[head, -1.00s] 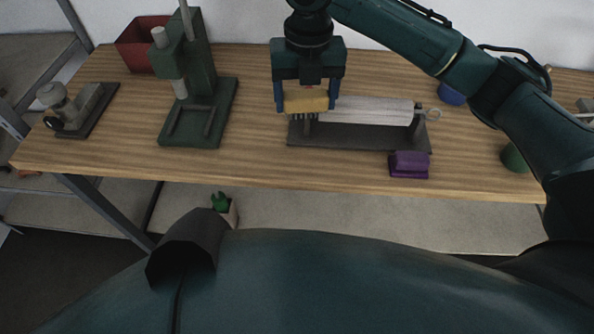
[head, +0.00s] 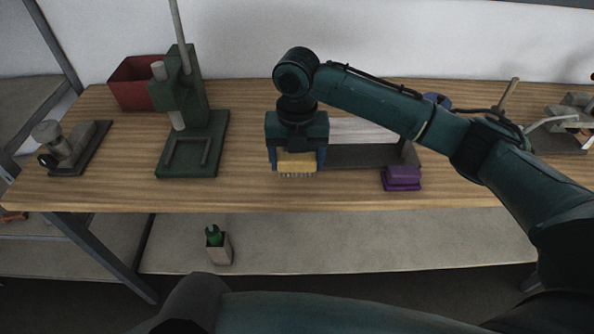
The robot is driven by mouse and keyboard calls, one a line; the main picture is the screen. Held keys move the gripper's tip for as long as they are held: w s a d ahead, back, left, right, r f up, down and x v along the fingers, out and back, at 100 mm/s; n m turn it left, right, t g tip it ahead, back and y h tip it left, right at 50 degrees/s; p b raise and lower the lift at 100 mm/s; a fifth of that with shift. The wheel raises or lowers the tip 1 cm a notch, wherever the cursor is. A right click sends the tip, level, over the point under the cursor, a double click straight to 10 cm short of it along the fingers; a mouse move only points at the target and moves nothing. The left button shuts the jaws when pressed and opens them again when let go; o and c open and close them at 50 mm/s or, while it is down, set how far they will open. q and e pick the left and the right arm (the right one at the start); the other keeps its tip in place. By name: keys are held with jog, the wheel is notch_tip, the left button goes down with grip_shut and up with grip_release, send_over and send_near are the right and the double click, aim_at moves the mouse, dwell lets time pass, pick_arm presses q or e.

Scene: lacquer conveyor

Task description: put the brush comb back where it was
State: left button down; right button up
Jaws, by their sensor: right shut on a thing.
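The brush comb (head: 298,158) is a small yellow block with a row of pale teeth pointing down. My right gripper (head: 296,165) is shut on it, pointing down, with a finger at each side. It holds the comb in front of the left end of a white roller (head: 365,131) on a dark stand (head: 365,157). The comb looks level; I cannot tell whether its teeth touch the table. My gripper and arm hide the left part of the roller and stand. My left gripper is out of view.
A purple block (head: 402,178) lies near the table's front edge. A green press (head: 190,145), a red bin (head: 138,84) and a small grey device (head: 66,147) stand to the left. Bare wooden tabletop (head: 245,170) lies between press and comb.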

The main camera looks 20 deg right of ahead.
aim_at(297, 173)
jog(key=shift+f, duration=1.9)
jog(key=shift+f, duration=0.15)
jog(key=o, duration=0.9)
jog(key=shift+o, duration=0.2)
notch_tip(297, 173, up, 12)
jog(key=shift+r, duration=0.15)
jog(key=shift+s, duration=0.1)
